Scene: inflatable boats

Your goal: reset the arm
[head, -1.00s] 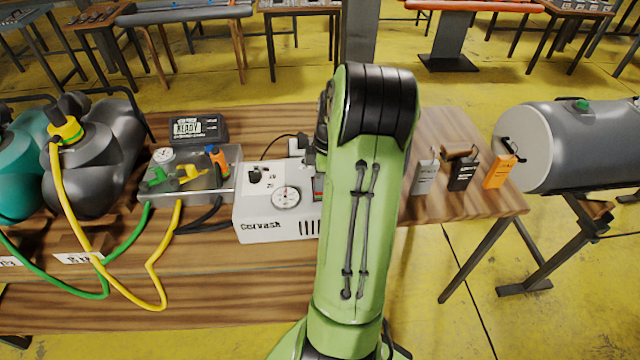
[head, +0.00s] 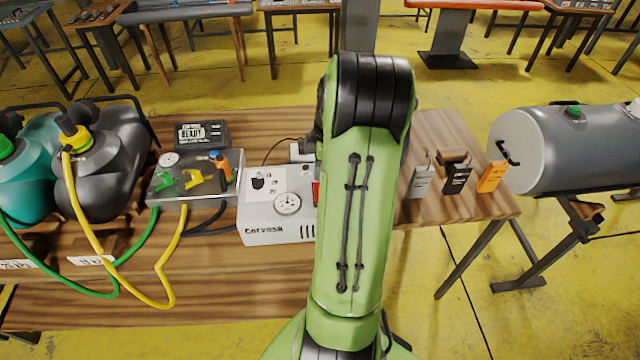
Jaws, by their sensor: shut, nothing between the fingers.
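My green arm (head: 357,210) stands upright in the middle of the head view, with its black ribbed elbow (head: 372,95) at the top. Dark parts of the arm show at the left of the elbow, partly behind it. My gripper is not visible; the arm hides what lies behind it. The arm covers the right part of a white pump box (head: 275,212) with a round gauge on the wooden table (head: 215,290).
Right are grey, black and orange tags (head: 491,177).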

